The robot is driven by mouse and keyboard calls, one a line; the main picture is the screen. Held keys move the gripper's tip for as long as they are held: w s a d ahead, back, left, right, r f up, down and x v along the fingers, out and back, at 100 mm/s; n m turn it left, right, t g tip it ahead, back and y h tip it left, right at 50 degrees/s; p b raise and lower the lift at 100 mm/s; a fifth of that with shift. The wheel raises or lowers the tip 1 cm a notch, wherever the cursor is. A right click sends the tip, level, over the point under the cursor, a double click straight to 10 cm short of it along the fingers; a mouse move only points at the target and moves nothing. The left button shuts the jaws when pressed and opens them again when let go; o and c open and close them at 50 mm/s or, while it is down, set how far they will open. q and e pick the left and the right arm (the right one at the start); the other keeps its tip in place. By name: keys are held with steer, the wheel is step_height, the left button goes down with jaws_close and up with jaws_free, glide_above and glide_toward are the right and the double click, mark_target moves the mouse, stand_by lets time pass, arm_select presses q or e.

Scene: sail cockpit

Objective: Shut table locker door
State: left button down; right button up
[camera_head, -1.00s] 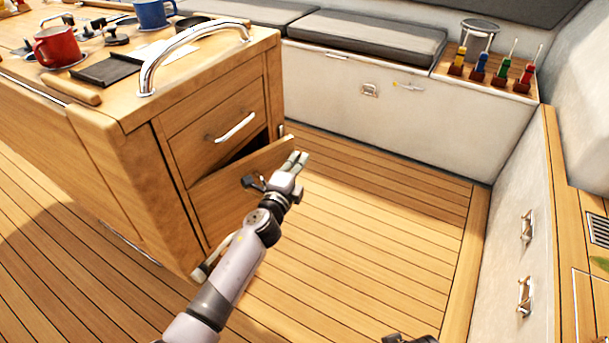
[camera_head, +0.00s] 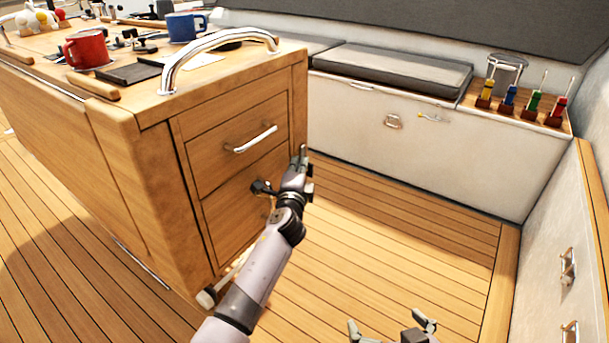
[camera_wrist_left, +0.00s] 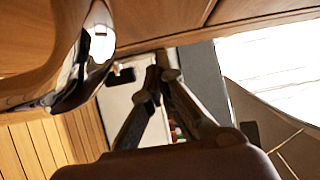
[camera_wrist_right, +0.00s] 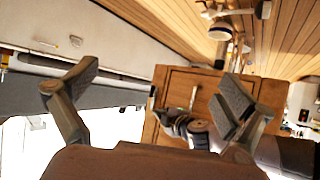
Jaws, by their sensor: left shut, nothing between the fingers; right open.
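The wooden table (camera_head: 150,215) stands at the left. Its lower locker door (camera_head: 235,210) sits flush, or nearly so, with the end panel below a drawer (camera_head: 232,140) with a metal handle. My left arm and gripper hide the door's right part. My left gripper (camera_head: 302,158) is shut and empty at the door's right edge; I cannot tell whether it touches. Its closed fingers also show in the left wrist view (camera_wrist_left: 162,68). My right gripper (camera_head: 388,322) is open and empty, low over the floor, apart from the table. The right wrist view shows its spread fingers (camera_wrist_right: 158,88).
A curved metal handrail (camera_head: 215,50) is on the tabletop corner, with a red mug (camera_head: 85,50) and blue mug (camera_head: 182,28) behind. A white bench locker (camera_head: 430,130) stands at the back, and drawers with handles (camera_head: 568,265) at the right. The floor (camera_head: 400,225) between is clear.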

arm_select(q)
steer(key=shift+w+a+n+y+b, duration=0.4)
steer(key=shift+w+a+y+b, duration=0.2)
steer(key=shift+y, duration=0.1)
arm_select(e)
steer(key=w+a+r+t+y, duration=0.1)
steer(key=w+r+t, duration=0.2)
steer(key=r, duration=0.3)
steer(key=shift+w+a+r+t, duration=0.15)
steer(key=shift+w+a+t, duration=0.05)
steer(key=shift+a+t, duration=0.25)
arm_select(q)
steer(key=shift+s, duration=0.15)
